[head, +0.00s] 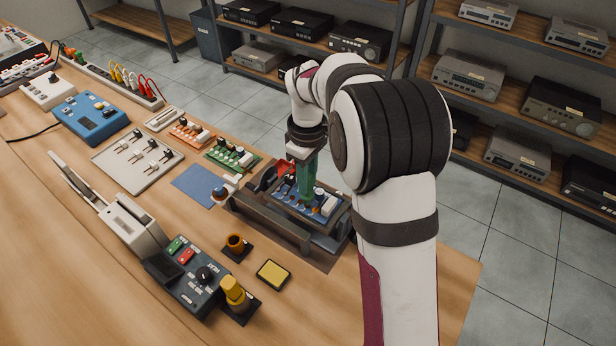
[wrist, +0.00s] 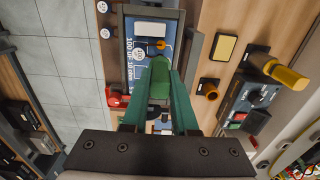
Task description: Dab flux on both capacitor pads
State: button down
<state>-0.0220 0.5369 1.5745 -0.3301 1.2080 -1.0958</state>
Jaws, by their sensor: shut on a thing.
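My gripper (head: 307,178) points down over the blue circuit board (head: 328,212), which sits in a dark vise (head: 262,221). In the wrist view the two teal fingers (wrist: 159,84) close on a green flux applicator (wrist: 160,77). Its far end points at the board (wrist: 137,70), near a small orange part. I cannot tell whether the applicator touches the board or hovers just above it. The capacitor pads cannot be made out; the fingers and applicator cover part of the board.
An orange cup (head: 236,243), a yellow sponge (head: 273,273) and a yellow-topped holder (head: 234,291) stand in front of the vise. A control station (head: 190,268) is left of them. Other boards (head: 232,155) and a blue mat (head: 200,184) lie behind left. Bare wood is at front left.

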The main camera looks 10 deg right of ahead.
jog(key=shift+f, duration=0.45)
dwell(1.4)
jog(key=shift+r, duration=2.3)
jog(key=shift+a, duration=0.1)
